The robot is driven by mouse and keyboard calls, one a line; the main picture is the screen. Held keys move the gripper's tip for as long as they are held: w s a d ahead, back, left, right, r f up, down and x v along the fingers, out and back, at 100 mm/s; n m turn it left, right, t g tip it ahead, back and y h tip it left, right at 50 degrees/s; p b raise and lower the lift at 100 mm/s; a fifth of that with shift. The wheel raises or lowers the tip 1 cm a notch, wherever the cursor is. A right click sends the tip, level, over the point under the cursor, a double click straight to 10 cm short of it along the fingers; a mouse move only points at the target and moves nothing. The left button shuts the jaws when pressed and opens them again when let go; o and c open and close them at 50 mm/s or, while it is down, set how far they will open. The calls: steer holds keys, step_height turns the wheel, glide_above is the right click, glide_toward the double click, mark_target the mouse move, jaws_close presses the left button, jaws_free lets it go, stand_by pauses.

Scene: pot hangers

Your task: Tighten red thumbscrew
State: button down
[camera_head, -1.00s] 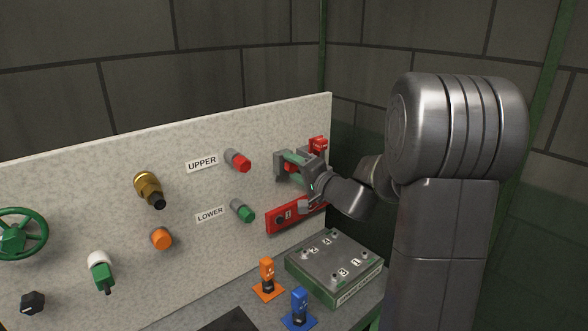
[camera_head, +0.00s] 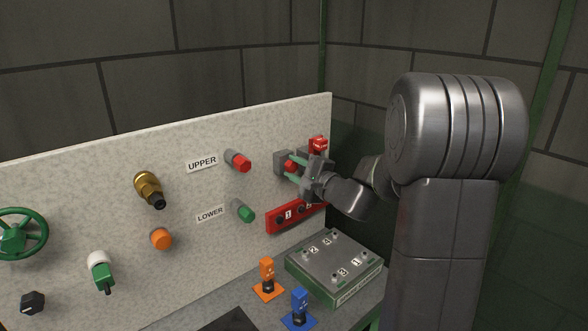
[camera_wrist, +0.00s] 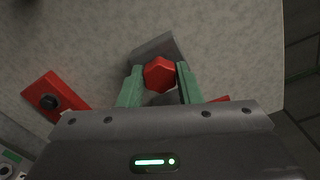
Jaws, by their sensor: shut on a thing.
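The red thumbscrew (camera_wrist: 160,74) is a faceted red knob on a grey block (camera_wrist: 157,47) fixed to the speckled panel. In the head view the thumbscrew (camera_head: 290,166) shows small between my green fingers. My gripper (camera_wrist: 161,82) is shut on it, with one green finger on each side in the wrist view. In the head view my gripper (camera_head: 293,168) comes in from the right, with one finger above the other. Part of the block is hidden behind my fingers.
A red switch (camera_head: 318,144) stands just above my gripper. A red strip with numbered black knobs (camera_head: 281,219) lies just below. A red knob (camera_head: 243,161) marked UPPER and a green knob (camera_head: 246,212) marked LOWER are to the left. A green-grey box (camera_head: 334,262) stands below.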

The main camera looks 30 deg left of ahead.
mark_target(294, 167)
steer(key=m, duration=0.5)
steer(key=shift+m, duration=0.3)
steer(key=m, duration=0.4)
steer(key=shift+m, duration=0.3)
steer(key=c, duration=1)
jaws_free()
steer(key=shift+b+v, duration=0.45)
steer(key=shift+v, duration=2.05)
